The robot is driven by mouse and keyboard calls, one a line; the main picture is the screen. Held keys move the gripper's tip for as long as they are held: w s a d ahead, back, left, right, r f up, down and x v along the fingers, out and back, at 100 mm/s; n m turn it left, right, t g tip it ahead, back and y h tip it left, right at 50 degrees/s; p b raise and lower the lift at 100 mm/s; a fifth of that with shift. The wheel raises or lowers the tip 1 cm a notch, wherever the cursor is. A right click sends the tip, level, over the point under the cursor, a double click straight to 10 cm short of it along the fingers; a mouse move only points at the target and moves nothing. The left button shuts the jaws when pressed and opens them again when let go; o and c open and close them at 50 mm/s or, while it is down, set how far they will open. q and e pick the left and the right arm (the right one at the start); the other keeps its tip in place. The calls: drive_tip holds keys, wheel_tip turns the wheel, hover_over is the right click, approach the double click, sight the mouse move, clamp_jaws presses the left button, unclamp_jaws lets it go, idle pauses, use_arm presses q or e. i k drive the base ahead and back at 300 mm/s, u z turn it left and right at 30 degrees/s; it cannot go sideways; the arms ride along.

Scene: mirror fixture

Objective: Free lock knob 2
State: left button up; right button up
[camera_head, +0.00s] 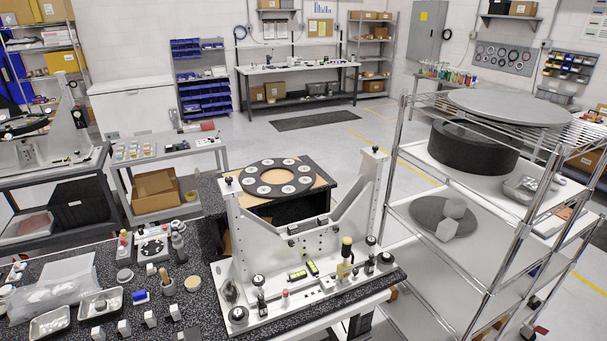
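The white mirror fixture (305,265) stands on a dark speckled bench top in the middle of the head view, with two uprights and a V-shaped cradle. Black round knobs sit on its base: one at the front left corner (238,314), a second at the left (258,281), a third at the right (385,259) and another behind it (370,241). A small black knob also tops the left upright (228,181) and one the right upright (374,150). I cannot read any numbers, so I cannot tell which is lock knob 2. Neither gripper is in view.
A black ring with white discs (277,178) lies behind the fixture. A yellow-topped tool (346,255) and two yellow-green levels (312,267) are on the base. Trays (48,323) and small parts crowd the bench's left. A wire rack (440,262) stands close at the right.

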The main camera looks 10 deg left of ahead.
sight(384, 258)
drive_tip(key=u, duration=2.05)
drive_tip(key=k, duration=0.8)
drive_tip(key=z, duration=1.5)
